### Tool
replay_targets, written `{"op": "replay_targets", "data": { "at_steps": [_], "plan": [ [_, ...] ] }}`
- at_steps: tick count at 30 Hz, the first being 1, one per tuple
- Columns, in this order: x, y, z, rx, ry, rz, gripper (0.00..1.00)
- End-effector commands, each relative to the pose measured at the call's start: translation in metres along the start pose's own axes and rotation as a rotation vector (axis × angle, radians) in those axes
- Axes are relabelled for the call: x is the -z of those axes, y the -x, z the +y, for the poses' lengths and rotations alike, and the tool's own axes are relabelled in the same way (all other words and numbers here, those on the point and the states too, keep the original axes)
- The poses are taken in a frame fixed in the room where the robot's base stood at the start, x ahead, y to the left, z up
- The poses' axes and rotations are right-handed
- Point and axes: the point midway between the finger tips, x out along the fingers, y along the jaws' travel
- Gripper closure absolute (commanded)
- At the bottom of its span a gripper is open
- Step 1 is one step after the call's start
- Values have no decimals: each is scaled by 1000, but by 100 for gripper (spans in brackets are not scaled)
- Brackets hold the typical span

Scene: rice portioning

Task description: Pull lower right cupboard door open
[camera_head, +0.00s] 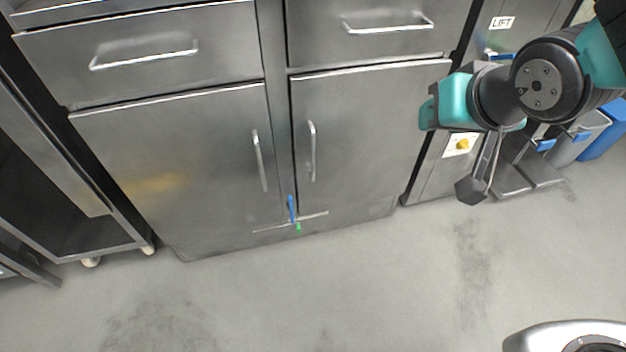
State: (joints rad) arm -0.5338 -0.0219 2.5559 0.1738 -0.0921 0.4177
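The lower right cupboard door (375,140) is a grey metal panel and looks shut, flush in its frame. Its vertical bar handle (312,151) is near the door's left edge. My gripper (471,188) hangs from the teal and black arm at the right, to the right of the door and apart from the handle. Its thin links and dark tip show from the side, so I cannot tell whether it is open or shut. Nothing is seen between the fingers.
The lower left door (185,165) and the drawers above (385,40) look shut. A wheeled metal rack (110,240) stands left, bins (590,138) at the right. The floor in front is clear.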

Motion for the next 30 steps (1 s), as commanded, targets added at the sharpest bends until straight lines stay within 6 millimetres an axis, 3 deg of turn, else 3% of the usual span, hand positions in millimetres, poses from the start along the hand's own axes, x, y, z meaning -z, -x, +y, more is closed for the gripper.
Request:
{"op": "replay_targets", "data": {
  "at_steps": [1, 3, 9, 15, 24, 30],
  "plan": [
    [-21, -36, 5, -10, 0, 45, 64],
    [-28, -60, 8, -22, -5, 116, 64],
    [-48, -124, 10, -20, 15, 321, 64],
    [-73, -179, -1, 38, 75, 519, 64],
    [-122, -240, -40, 215, 218, 750, 64],
    [-140, -251, -59, 301, 281, 814, 64]
  ]
}}
